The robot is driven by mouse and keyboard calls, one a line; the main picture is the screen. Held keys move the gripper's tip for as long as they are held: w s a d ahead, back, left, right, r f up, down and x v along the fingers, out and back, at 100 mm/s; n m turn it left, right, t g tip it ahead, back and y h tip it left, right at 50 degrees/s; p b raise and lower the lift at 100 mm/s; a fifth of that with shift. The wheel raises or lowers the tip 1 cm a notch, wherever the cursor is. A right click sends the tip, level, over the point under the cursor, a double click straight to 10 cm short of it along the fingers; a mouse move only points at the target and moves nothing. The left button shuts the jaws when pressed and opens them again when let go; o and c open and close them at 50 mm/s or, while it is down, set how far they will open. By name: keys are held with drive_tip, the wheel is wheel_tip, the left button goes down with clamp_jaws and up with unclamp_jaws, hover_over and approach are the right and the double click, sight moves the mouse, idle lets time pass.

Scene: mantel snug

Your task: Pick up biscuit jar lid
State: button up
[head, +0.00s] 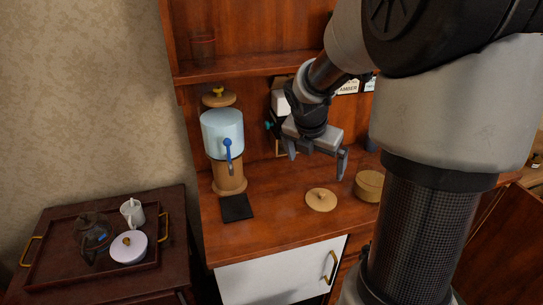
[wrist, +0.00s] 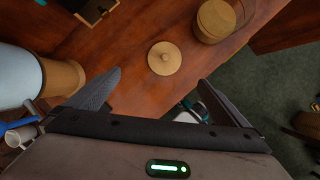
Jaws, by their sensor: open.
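A round, flat, light-wood lid with a small knob (head: 321,200), which looks like the biscuit jar lid, lies knob up on the wooden counter. It also shows whole in the wrist view (wrist: 164,60), beyond my fingertips and near the middle between them. My gripper (head: 317,167) is open and empty, pointing down above the counter, behind and above the lid in the head view. Its two fingers show spread apart in the wrist view (wrist: 160,77). A round light-wood container (head: 369,186) stands right of the lid, also seen in the wrist view (wrist: 214,22).
A blue-and-wood dispenser (head: 222,135) with a blue tap stands left on the counter, a dark mat (head: 236,207) before it. A shelf (head: 255,67) overhangs the back. A tray (head: 75,278) with a glass pot, mug and white lidded pot sits on a side table. Counter around the lid is clear.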

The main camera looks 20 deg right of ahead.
drive_tip(key=f, duration=0.1)
drive_tip(key=n+b, duration=0.1)
drive_tip(key=b, duration=0.3)
hover_over(321, 195)
drive_tip(key=s+a, duration=0.1)
drive_tip(key=a, duration=0.1)
wheel_tip(321, 195, down, 11)
drive_tip(key=shift+f, duration=0.1)
drive_tip(key=x, duration=0.1)
drive_tip(key=b+x, duration=0.1)
drive_tip(key=x, duration=0.1)
drive_tip(key=b+x, duration=0.1)
drive_tip(key=x, duration=0.1)
drive_tip(key=shift+s+d+f, duration=0.15)
drive_tip(key=shift+s+d, duration=0.05)
drive_tip(key=shift+s, duration=0.1)
drive_tip(key=c, duration=1.1)
